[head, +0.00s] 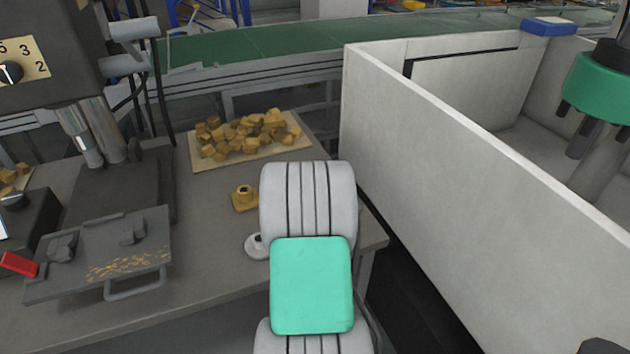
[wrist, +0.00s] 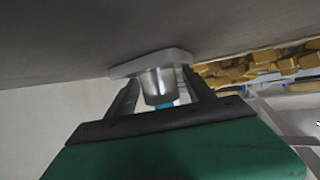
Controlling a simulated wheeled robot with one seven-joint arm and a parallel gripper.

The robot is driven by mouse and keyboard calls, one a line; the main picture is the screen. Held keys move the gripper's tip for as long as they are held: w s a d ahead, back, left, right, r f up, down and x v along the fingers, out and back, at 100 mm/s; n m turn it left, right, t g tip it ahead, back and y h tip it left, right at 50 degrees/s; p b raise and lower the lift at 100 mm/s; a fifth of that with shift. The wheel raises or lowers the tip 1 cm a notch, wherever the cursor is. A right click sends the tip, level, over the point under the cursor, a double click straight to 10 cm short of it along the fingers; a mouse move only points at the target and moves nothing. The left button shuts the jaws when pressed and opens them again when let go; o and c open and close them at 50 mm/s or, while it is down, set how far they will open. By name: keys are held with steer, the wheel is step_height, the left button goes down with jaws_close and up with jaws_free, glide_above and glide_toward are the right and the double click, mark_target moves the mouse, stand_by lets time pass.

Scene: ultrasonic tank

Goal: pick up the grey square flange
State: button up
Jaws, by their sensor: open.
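The grey flange (wrist: 152,66) shows in the wrist view as a flat plate with rounded ends and a round shiny hub. Its hub sits between the two fingers of my gripper (wrist: 160,78), which are open, one on each side. A small gap seems to show beside the hub, but contact is hard to judge. In the head view a pale grey flange (head: 254,246) lies on the table, partly hidden behind my arm. My gripper is hidden there by my arm.
A brass flange (head: 244,199) lies just behind the grey one. A tray (head: 205,163) of brass pieces is farther back. A machine with a grey plate (head: 75,262) stands left. A high white tank wall (head: 450,165) rises close on the right.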

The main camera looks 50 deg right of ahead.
steer(key=shift+c, duration=0.2)
jaws_close()
stand_by(0.4)
